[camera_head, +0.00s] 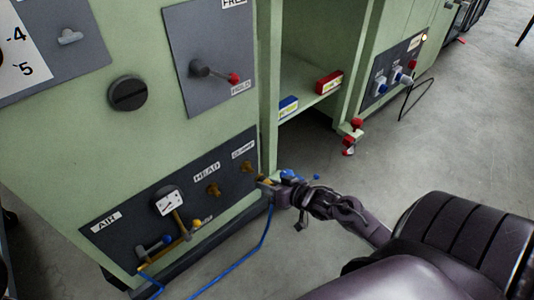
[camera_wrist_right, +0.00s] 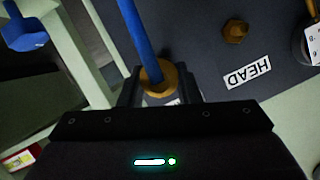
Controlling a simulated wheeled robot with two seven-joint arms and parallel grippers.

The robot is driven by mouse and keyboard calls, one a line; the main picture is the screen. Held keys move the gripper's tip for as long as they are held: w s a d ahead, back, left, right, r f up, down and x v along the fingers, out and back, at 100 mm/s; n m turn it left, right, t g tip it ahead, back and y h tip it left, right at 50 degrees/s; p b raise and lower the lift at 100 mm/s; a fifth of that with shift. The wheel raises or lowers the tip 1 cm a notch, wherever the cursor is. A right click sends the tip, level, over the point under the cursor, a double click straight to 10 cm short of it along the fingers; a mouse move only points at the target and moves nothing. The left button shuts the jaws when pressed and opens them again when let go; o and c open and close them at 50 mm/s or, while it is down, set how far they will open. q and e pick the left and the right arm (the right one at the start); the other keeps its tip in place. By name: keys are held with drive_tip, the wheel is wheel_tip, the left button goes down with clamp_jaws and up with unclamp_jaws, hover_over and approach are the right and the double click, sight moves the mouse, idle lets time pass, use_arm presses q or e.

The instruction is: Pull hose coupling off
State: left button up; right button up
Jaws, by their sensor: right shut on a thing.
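The brass hose coupling (camera_wrist_right: 160,80) with its blue hose (camera_wrist_right: 137,35) is between the fingers of my right gripper (camera_head: 265,183), which is shut on it. In the right wrist view the gripper (camera_wrist_right: 160,88) holds the coupling in front of the dark panel. In the head view the brass CLAMP port (camera_head: 246,167) shows just up and left of the fingertips, and the coupling looks apart from it. The blue hose (camera_head: 262,240) hangs below the gripper and runs down to the left. My left gripper is not in view.
A shelf recess to the right holds a red box (camera_head: 329,82) and a blue box (camera_head: 288,107).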

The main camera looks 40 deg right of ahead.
drive_tip(key=shift+s, duration=0.1)
idle(0.3)
drive_tip(key=s+p, duration=0.6)
drive_tip(key=s, duration=0.3)
drive_tip(key=shift+d, duration=0.4)
